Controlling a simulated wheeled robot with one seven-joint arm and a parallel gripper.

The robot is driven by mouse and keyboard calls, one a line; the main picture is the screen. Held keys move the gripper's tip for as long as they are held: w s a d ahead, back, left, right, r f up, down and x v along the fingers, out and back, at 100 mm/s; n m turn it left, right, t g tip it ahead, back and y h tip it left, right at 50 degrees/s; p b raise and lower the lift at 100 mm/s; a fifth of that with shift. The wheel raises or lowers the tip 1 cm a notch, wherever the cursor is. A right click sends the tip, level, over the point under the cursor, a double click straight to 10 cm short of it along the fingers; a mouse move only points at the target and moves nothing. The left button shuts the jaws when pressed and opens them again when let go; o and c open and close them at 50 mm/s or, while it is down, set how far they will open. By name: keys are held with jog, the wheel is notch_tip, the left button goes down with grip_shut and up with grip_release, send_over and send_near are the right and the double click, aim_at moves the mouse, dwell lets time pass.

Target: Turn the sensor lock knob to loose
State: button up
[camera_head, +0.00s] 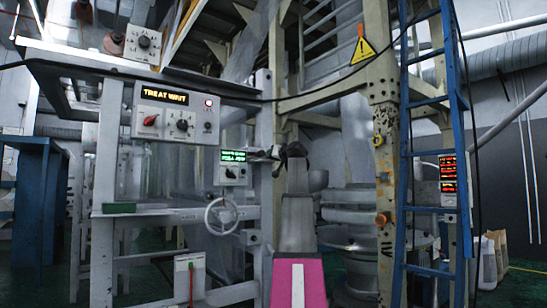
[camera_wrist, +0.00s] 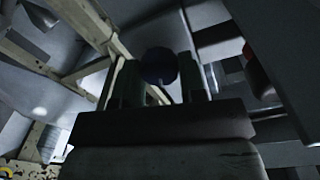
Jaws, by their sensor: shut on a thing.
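A dark round knob (camera_wrist: 160,65) sits between the two fingers of my gripper (camera_wrist: 160,82) in the wrist view. I take it to be the sensor lock knob; no marking shows that tells loose from locked. My gripper is shut on it, one finger on each side. In the head view my gripper (camera_head: 271,153) is at the end of my raised arm, beside the white machine frame and just right of a small box with a green display (camera_head: 233,156). The knob cannot be made out clearly there.
A control panel (camera_head: 178,110) reading "TREAT WAIT" and a handwheel (camera_head: 221,216) are at left. A beige column (camera_head: 385,180) with an orange knob (camera_head: 382,219) and a blue ladder (camera_head: 405,200) stand at right. Pale beams (camera_wrist: 85,20) surround my gripper in the wrist view.

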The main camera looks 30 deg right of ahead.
jog(key=n, duration=1.2)
jog(key=shift+f+y, duration=0.1)
jog(key=shift+y, duration=0.2)
jog(key=shift+n, duration=0.3)
jog(key=o, duration=0.9)
jog(key=s, duration=1)
jog(key=shift+s+d+f, duration=0.25)
jog(key=shift+s+d, duration=0.15)
